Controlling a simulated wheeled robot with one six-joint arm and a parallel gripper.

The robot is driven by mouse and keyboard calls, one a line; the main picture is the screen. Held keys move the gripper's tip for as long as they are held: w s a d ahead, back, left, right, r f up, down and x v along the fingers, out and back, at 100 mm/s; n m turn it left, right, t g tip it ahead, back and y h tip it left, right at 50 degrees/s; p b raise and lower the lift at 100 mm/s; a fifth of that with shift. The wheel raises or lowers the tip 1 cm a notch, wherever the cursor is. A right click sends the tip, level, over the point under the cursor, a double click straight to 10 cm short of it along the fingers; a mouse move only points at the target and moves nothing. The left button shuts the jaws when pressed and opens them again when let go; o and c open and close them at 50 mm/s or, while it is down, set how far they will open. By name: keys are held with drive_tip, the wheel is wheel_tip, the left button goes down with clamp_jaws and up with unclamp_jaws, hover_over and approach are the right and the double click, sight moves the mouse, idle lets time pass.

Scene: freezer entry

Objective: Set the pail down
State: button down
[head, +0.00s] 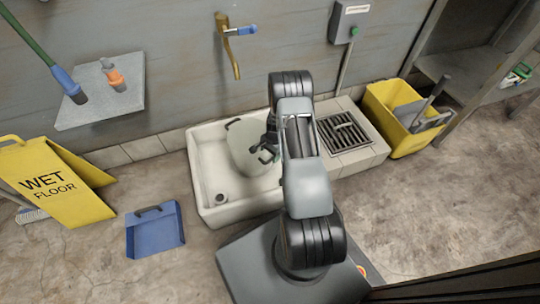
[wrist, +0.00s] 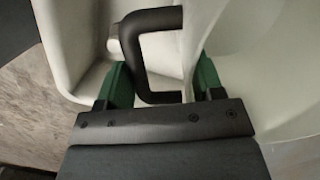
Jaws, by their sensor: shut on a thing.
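The pail (head: 245,148) is a pale grey-white vessel with dark handles, inside the white sink basin (head: 212,180) in the head view. I cannot tell whether its bottom touches the basin floor. My gripper (head: 268,153) is at the pail's right side, partly hidden by my arm. In the wrist view my gripper (wrist: 163,84) has its green fingers on either side of a black handle (wrist: 150,22), shut on it. The pail's pale wall (wrist: 275,70) fills the right of that view. The basin (wrist: 70,45) shows at the left.
A brass tap (head: 232,50) is on the wall above the basin. A drain grate (head: 344,131) and yellow bucket (head: 402,125) are to the right.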

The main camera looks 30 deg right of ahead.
drive_tip(key=shift+c, duration=1.2)
unclamp_jaws()
drive_tip(key=shift+f, duration=0.1)
